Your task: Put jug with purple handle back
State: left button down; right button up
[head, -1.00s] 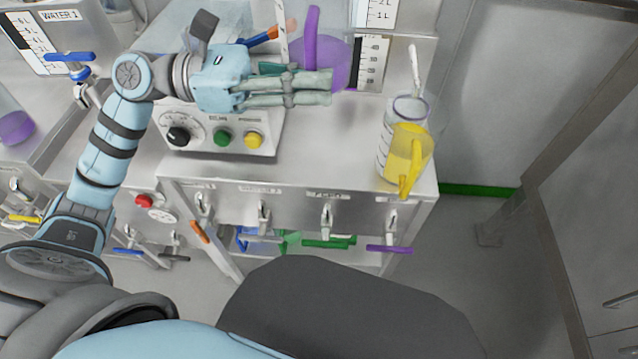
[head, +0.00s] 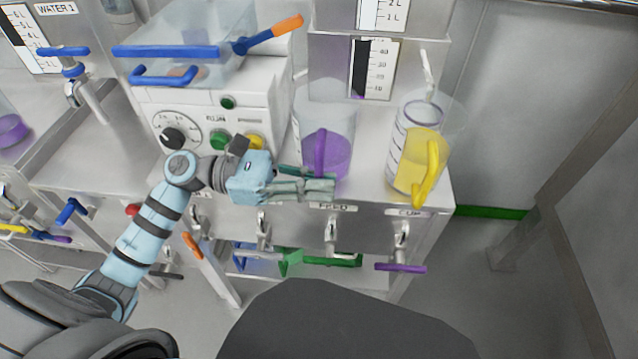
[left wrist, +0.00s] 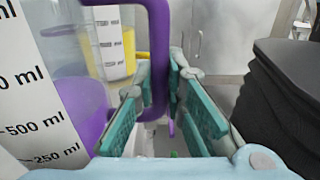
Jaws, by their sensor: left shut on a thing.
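The jug with the purple handle (head: 345,115) is clear, with purple contents low in it. It is upright over the front part of the steel worktop; I cannot tell whether its base touches. My left gripper (head: 325,188) is at the low front of the jug, by its handle (head: 319,155). In the left wrist view the purple handle (left wrist: 160,60) runs between the two teal finger pads (left wrist: 165,100), and the jug's scale (left wrist: 40,120) is at the left. The gripper is shut on the handle. My right gripper is not in view.
A clear jug with yellow contents and a yellow handle (head: 432,175) stands to the right. A white control box (head: 215,120) stands to the left. A scaled tank (head: 382,68) is behind. Hooks line the worktop's front edge, with a purple bar (head: 400,268) at the right one.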

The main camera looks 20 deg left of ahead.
pick_arm(q)
jog(key=shift+r, duration=0.1)
jog(key=shift+f+b, duration=0.2)
jog(key=shift+b, duration=0.1)
jog(key=c, duration=1.7)
grip_release()
jog(key=shift+o, duration=0.2)
jog(key=shift+r, duration=0.1)
jog(key=shift+r+p, duration=0.2)
jog(key=shift+p, duration=0.2)
jog(key=v, duration=1.2)
jog(key=shift+f, duration=0.15)
